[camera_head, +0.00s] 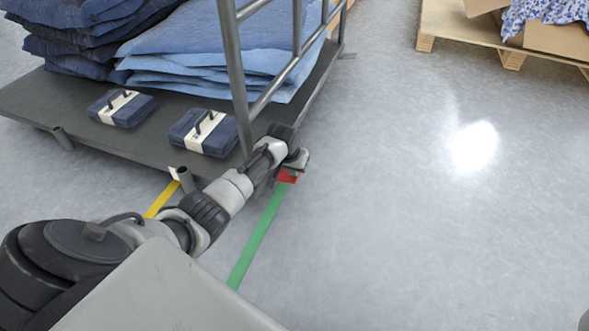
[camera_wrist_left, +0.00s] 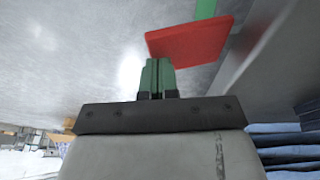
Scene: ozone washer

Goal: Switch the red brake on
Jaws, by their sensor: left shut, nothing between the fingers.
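The red brake (camera_head: 288,175) is a flat red pedal at the front right corner of the dark cart (camera_head: 62,97). In the left wrist view the red brake (camera_wrist_left: 190,40) is a tilted red plate beside the grey cart edge. My left gripper (camera_wrist_left: 157,66) is shut and empty, its green fingertips close to the plate's near left edge; I cannot tell whether they touch. In the head view my left gripper (camera_head: 297,160) is at the cart corner and covers part of the pedal. My right gripper is not in view.
The cart carries stacked denim (camera_head: 215,45) and folded denim bundles (camera_head: 203,130), with a metal rail frame (camera_head: 232,60) rising by the corner. A green floor line (camera_head: 257,238) runs from the pedal. A wooden pallet (camera_head: 470,35) is at the back right. The right floor is clear.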

